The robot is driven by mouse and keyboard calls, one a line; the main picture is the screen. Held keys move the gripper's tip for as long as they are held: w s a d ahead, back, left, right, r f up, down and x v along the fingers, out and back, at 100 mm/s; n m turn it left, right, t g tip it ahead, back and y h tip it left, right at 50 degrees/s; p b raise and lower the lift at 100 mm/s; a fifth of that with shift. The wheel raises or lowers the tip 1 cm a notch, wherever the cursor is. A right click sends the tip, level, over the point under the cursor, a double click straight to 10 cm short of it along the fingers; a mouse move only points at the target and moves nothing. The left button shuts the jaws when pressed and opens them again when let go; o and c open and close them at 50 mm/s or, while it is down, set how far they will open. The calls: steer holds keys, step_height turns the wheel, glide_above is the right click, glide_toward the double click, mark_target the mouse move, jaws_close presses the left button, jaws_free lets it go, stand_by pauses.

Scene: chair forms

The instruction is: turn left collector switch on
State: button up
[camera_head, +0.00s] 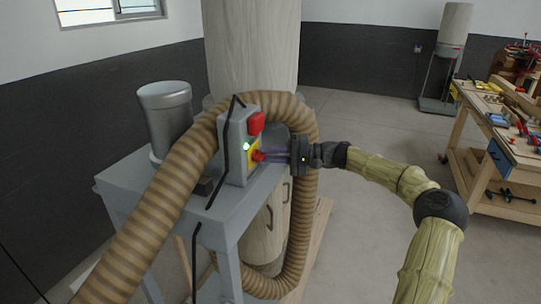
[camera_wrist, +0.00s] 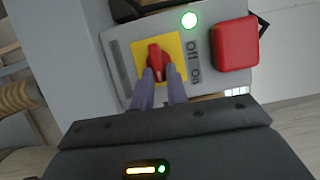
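The collector switch box (camera_head: 236,150) is a grey box on the blue-grey machine stand, with a hose curving around it. A red rotary switch (camera_wrist: 154,55) sits on a yellow plate (camera_wrist: 174,43) on its face. OFF and ON are lettered beside the plate. A green lamp (camera_wrist: 189,20) is lit. My gripper (camera_wrist: 160,75) has its two purple fingers close on either side of the switch's near end, with only about the knob's width between them. In the head view my gripper (camera_head: 262,156) reaches the box from the right. The fingertips partly hide the knob.
A large red button (camera_wrist: 236,43) is beside the yellow plate. The ribbed brown hose (camera_head: 160,220) arches around the box, and a grey motor (camera_head: 168,118) stands behind it. A workbench (camera_head: 490,110) and a second collector (camera_head: 452,45) are at the right, with clear floor between.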

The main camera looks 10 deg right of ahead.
steer(key=o, duration=0.3)
steer(key=shift+d, duration=0.1)
steer(key=b+v, duration=0.5)
steer(key=v, duration=1.2)
steer(key=shift+d, duration=0.15)
steer(key=shift+w+f, duration=0.15)
steer(key=shift+w, duration=0.05)
